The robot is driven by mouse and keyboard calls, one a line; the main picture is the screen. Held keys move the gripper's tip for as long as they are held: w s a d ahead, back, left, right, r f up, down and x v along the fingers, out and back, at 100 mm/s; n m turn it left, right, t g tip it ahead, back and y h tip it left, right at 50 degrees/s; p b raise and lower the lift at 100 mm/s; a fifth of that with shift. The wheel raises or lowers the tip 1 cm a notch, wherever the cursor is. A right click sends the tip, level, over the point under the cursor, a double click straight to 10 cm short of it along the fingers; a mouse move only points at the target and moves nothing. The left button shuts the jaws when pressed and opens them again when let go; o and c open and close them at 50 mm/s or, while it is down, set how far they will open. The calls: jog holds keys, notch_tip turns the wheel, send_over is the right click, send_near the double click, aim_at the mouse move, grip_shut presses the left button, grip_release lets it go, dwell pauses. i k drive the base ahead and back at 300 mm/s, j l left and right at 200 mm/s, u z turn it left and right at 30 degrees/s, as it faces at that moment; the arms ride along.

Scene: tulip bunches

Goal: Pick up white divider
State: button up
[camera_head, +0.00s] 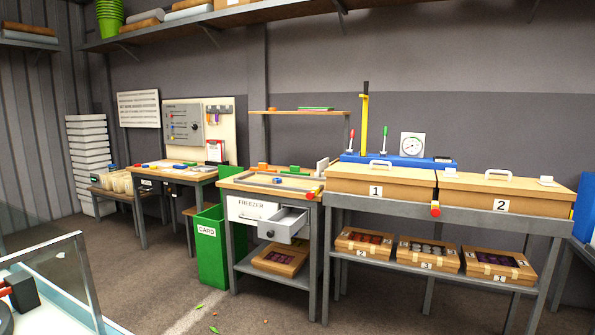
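No piece is clearly recognisable as the white divider. A small pale upright plate (322,166) stands at the back right corner of the middle workbench (245,183); it is too small to tell whether it is the divider. Below the bench top, a grey drawer (285,226) is pulled open beside a white front marked FREEZER (252,209). The drawer's inside is only partly visible, and I cannot make out anything in it. My gripper is not recognisable in this view.
A green CARD bin (211,246) stands left of the middle bench. The right bench (455,210) holds lidded boxes 1 (393,181) and 2 (505,193). A glass-sided case (72,262) fills the lower left. Open floor (270,310) lies in front, with small scraps.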

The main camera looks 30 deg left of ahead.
aim_at(322, 165)
jog(key=i+u, duration=0.35)
jog(key=i+l+u, duration=0.1)
jog(key=i+u, duration=0.2)
jog(key=i+l+u, duration=0.1)
jog(key=i, duration=0.35)
jog(key=i+l+u, duration=0.1)
jog(key=i+l, duration=0.2)
jog(key=i, duration=0.2)
jog(key=i+l+u, duration=0.1)
jog(key=i+l, duration=0.15)
jog(key=i, duration=0.2)
jog(key=i+l+u, duration=0.1)
jog(key=i+l, duration=0.2)
jog(key=i, duration=0.15)
jog(key=i+l, duration=0.35)
jog(key=i, duration=0.2)
jog(key=i+l, duration=0.4)
jog(key=i, duration=0.15)
